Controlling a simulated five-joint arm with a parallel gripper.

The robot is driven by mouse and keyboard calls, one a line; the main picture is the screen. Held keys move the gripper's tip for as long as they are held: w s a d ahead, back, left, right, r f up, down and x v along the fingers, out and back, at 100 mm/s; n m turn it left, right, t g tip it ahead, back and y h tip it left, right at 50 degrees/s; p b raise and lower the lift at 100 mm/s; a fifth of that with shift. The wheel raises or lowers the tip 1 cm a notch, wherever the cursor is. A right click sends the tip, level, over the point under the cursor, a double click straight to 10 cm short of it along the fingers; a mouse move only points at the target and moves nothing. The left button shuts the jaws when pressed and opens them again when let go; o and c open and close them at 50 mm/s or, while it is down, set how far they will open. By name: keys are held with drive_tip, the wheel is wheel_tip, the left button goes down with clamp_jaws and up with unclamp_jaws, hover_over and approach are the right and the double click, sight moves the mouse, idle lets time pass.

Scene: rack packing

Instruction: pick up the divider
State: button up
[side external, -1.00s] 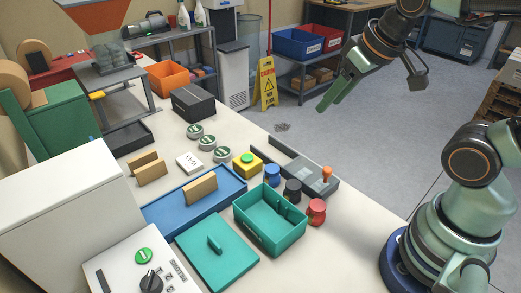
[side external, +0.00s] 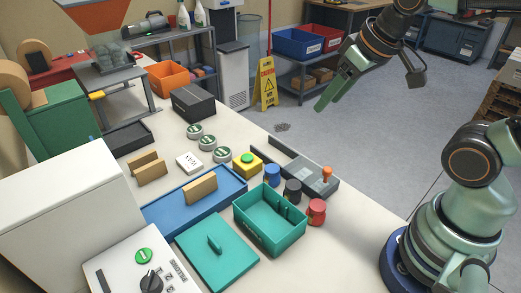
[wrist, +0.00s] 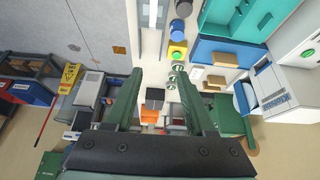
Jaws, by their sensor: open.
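No part is marked as the divider; upright tan boards are the likeliest match. One tan board (side external: 200,188) stands in the blue tray (side external: 160,222). Two more, a rear board (side external: 143,159) and a front board (side external: 152,172), stand on the white table left of the tray's far end. Tan pieces (wrist: 222,58) also show small in the wrist view. My gripper (side external: 331,94) hangs high, right of and well apart from the boards. In the wrist view its two green fingers (wrist: 158,74) are spread, with nothing held between them.
An open teal box (side external: 243,222) and teal lid (side external: 222,262) lie right of and in front of the blue tray. Blue, black and red jars (side external: 316,212) and a grey fixture (side external: 305,172) line the table's right edge. A white cabinet (side external: 60,220) stands front left.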

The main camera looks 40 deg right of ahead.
drive_tip(key=w+a+r+n+g, duration=0.2)
drive_tip(key=w+a+n, duration=0.2)
drive_tip(key=w+n, duration=0.15)
drive_tip(key=n+g, duration=0.4)
drive_tip(key=n, duration=0.9)
hover_over(199, 181)
wheel_tip(199, 181, down, 11)
drive_tip(key=shift+m, duration=0.35)
wheel_tip(199, 181, down, 12)
drive_tip(key=shift+r, duration=0.15)
clamp_jaws()
